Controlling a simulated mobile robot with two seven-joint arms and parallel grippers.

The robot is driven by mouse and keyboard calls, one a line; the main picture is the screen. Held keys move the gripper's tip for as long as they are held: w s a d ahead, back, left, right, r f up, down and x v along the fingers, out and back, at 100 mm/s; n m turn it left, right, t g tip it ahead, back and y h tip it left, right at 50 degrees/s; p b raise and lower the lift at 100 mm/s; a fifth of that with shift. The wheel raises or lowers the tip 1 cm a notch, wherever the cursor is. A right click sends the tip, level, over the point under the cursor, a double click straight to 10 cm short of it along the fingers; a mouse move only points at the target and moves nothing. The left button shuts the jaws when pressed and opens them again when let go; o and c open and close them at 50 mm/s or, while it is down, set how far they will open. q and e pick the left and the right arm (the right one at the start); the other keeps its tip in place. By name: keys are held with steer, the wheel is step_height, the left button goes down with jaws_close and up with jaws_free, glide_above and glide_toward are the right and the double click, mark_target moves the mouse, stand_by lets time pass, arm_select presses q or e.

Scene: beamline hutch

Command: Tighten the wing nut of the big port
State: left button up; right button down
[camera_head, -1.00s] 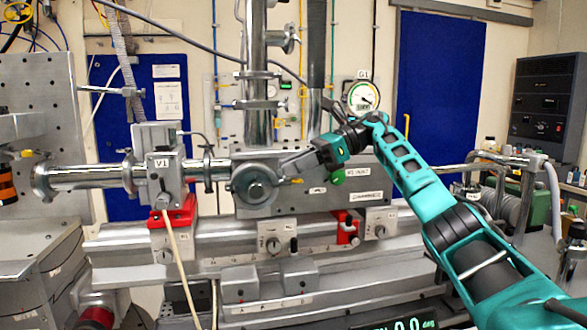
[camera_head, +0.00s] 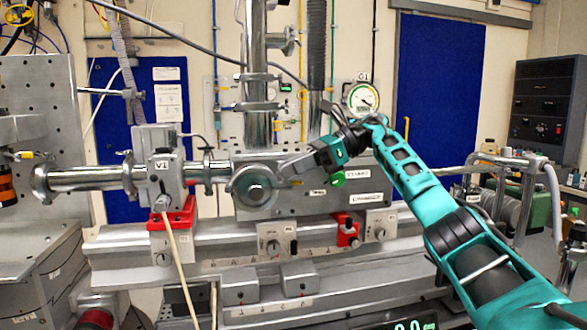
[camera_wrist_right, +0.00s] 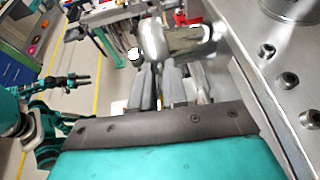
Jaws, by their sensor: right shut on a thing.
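The big port (camera_head: 254,190) is a round metal flange on the front of the grey steel chamber (camera_head: 318,203). My right gripper (camera_head: 284,171) reaches in from the right, with its fingertips at the port's upper right edge. It is shut on the wing nut, which is small and mostly hidden by the fingers. In the right wrist view, the closed fingers (camera_wrist_right: 158,72) point at shiny round metal (camera_wrist_right: 153,40). My left gripper (camera_wrist_right: 78,79) shows small at the left of that view, away from the port.
Valve V1 (camera_head: 160,170) and its pipe lie left of the port. A green knob (camera_head: 337,180) is right of it, below my right wrist. Gauge G1 (camera_head: 361,98) stands above. Red brackets (camera_head: 347,232) sit on the rail below. A vertical tube (camera_head: 257,70) rises behind.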

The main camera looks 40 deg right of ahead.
steer(key=shift+s+f+m+t+h+b, duration=0.1)
steer(key=shift+f+m+t+h+b, duration=0.2)
steer(key=shift+m+t+h+b, duration=0.55)
steer(key=shift+s+a+m+t+h+b, duration=0.15)
steer(key=shift+m+t+h+b, duration=0.4)
steer(key=shift+m+b, duration=0.4)
steer(key=shift+a+r+m+t+h+b, duration=0.1)
steer(key=shift+r+m+t+h+b, duration=0.1)
steer(key=shift+m+t+h, duration=0.3)
steer(key=shift+a+r+m+t+h+b, duration=0.1)
steer(key=shift+m+t+h+b, duration=0.1)
steer(key=shift+m+t+h, duration=0.3)
steer(key=shift+m+h, duration=0.3)
steer(key=c, duration=1.3)
jaws_free()
